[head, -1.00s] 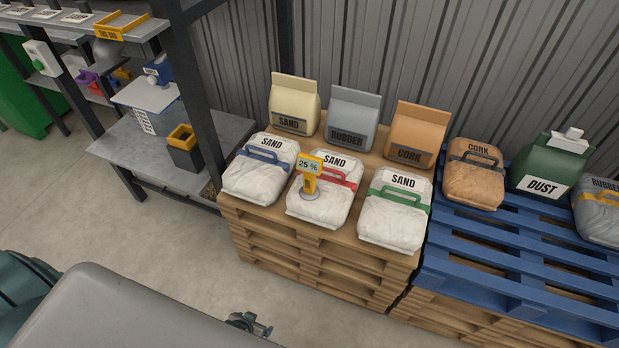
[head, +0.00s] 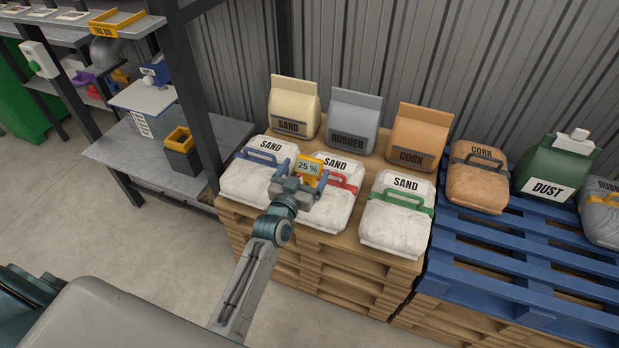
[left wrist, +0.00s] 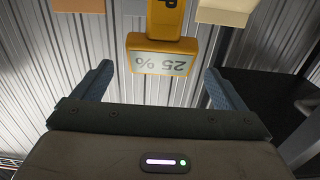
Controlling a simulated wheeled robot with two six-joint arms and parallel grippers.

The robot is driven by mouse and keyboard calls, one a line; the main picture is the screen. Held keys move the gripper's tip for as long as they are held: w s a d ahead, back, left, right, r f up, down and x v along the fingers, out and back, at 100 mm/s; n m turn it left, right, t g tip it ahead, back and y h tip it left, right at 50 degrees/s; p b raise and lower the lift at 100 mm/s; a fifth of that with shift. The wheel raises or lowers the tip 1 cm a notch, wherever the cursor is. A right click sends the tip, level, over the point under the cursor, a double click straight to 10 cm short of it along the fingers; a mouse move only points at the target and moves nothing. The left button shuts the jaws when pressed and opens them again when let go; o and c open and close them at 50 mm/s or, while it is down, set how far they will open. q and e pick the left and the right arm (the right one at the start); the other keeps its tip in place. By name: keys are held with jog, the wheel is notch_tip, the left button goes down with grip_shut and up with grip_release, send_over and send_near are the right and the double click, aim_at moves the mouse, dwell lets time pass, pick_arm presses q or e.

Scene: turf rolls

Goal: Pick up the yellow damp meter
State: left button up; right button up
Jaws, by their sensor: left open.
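The yellow damp meter (head: 310,166) has a pale display reading 25 %. It stands at the middle sand bag (head: 325,212), the white one with a red handle; my gripper hides its lower part in the head view. My left gripper (head: 302,177) is open and in front of the meter, fingers pointing toward it. In the left wrist view the meter (left wrist: 160,58) appears upside down, between and slightly beyond the open fingertips (left wrist: 158,72). I cannot tell that either finger touches it. My right gripper is not in view.
White sand bags with a blue handle (head: 255,182) and a green handle (head: 396,218) flank the middle one. Sand (head: 292,105), rubber (head: 353,118) and cork (head: 418,135) bags stand behind. A blue pallet (head: 500,250) is at right, a shelf (head: 150,160) at left.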

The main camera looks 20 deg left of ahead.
aim_at(308, 165)
pick_arm(q)
jog(key=w, duration=0.5)
jog(key=shift+w+d+f, duration=0.1)
jog(key=shift+w+f, duration=0.15)
jog(key=shift+w, duration=0.1)
jog(key=shift+c, duration=0.2)
jog(key=c, duration=1.7)
jog(key=shift+r, duration=0.2)
